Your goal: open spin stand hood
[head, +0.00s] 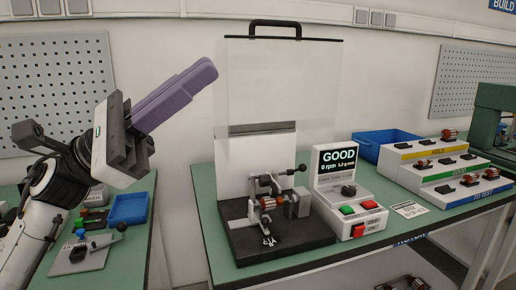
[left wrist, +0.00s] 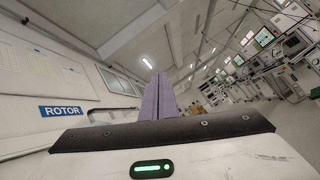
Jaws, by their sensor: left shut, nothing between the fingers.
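The spin stand (head: 277,240) stands on the green bench, with a dark base and a clamped rotor (head: 268,203) on it. Its clear hood (head: 283,80) stands upright behind the rotor, raised, with a black handle (head: 275,24) along its top edge. The rotor is uncovered. My left gripper (head: 205,72), with purple fingers, is held up in the air to the left of the hood, apart from it. Its fingers are together and empty; they also show in the left wrist view (left wrist: 158,98), pointing toward the ceiling. My right gripper is not in view.
A control box (head: 343,188) with a screen reading GOOD stands right of the stand. Farther right are a blue bin (head: 372,146) and stepped racks (head: 440,165) with rotors. A second bench at left holds a blue tray (head: 129,209) and tools.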

